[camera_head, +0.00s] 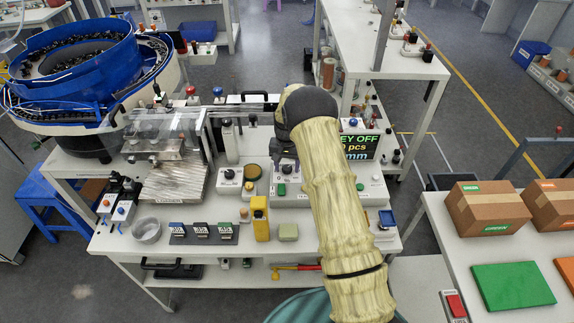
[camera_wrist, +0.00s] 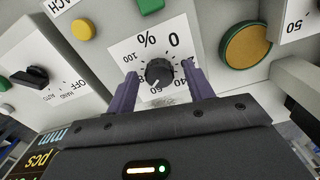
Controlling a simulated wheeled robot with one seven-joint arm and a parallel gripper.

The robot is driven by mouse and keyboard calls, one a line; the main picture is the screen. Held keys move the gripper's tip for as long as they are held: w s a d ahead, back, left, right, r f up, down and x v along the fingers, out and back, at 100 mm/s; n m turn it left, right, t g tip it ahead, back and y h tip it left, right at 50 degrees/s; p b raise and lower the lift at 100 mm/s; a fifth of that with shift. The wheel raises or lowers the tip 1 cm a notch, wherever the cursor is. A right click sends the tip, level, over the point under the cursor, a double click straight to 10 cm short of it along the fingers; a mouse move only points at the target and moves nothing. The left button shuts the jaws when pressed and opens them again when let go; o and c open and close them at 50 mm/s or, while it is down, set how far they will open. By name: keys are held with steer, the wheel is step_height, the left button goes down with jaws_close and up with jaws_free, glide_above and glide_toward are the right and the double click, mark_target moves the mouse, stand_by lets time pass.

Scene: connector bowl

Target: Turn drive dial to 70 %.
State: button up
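The percent dial is a black knob (camera_wrist: 160,72) on a white scale plate, seen upside down in the wrist view. Its pale pointer mark faces down and slightly left, close to the 60 label. The 0 and 100 labels show, but my left finger covers part of the scale near 80. My gripper (camera_wrist: 160,80) is open, with one purple finger on each side of the knob and a visible gap to it. In the head view the dial's white plate (camera_head: 287,168) shows on the control box, just left of my arm, which hides most of my gripper.
A black hand/off/auto switch (camera_wrist: 30,75) is left of the dial. A round green-rimmed orange part (camera_wrist: 250,48) is to its right. A green button (camera_head: 281,189) and a yellow button (camera_wrist: 82,30) are close by.

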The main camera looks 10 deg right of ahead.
mark_target(287, 167)
steer(key=shift+r, duration=0.1)
step_height(287, 167, up, 17)
steer(key=b, duration=0.2)
stand_by(0.6)
steer(key=shift+r, duration=0.1)
steer(key=s+n+t, duration=0.2)
steer(key=s+n, duration=0.2)
steer(key=s, duration=2.7)
steer(key=shift+s+a+t, duration=0.2)
steer(key=shift+s+t, duration=0.05)
steer(key=shift+t, duration=0.05)
